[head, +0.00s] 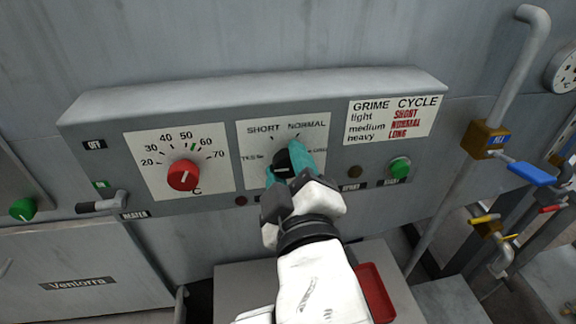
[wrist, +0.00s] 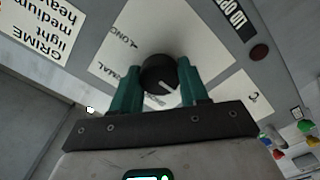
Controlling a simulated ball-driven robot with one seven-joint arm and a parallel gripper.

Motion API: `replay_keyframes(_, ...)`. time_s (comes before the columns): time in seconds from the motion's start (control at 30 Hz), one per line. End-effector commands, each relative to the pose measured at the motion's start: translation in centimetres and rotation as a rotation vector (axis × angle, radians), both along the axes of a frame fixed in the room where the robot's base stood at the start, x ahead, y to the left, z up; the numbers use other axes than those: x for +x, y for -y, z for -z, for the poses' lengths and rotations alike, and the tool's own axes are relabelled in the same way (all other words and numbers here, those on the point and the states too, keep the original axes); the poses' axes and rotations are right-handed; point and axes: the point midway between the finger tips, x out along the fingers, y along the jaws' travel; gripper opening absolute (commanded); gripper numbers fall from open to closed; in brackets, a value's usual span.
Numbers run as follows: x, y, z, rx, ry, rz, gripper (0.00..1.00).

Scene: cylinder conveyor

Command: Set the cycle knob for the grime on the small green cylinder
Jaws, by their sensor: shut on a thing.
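The black cycle knob (head: 283,160) sits on a white dial plate (head: 252,139) reading TEST, SHORT, NORMAL and a partly covered label at right. My gripper (head: 289,167) is shut on the knob, with one teal finger on each side. In the wrist view the knob (wrist: 158,74) is between the fingers, and its white line slants to the lower right, nearest the SHORT side; the exact setting is hard to tell. A GRIME CYCLE card (head: 392,119) reads light SHORT, medium NORMAL, heavy LONG. No small green cylinder shows.
Left of the dial is a red temperature knob (head: 183,175) with a Celsius scale. Pipes with a blue valve handle (head: 531,173) stand at right. A red tray (head: 375,293) lies below.

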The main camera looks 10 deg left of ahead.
Motion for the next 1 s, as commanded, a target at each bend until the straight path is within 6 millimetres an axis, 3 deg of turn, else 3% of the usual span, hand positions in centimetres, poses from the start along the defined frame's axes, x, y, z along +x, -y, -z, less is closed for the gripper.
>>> replay_keyframes(0.47,-0.01,-0.02,0.17,0.090,-0.026,-0.001,0.13)
replay_keyframes(1.0,0.00,0.02,0.20,0.544,-0.155,-0.002,0.13)
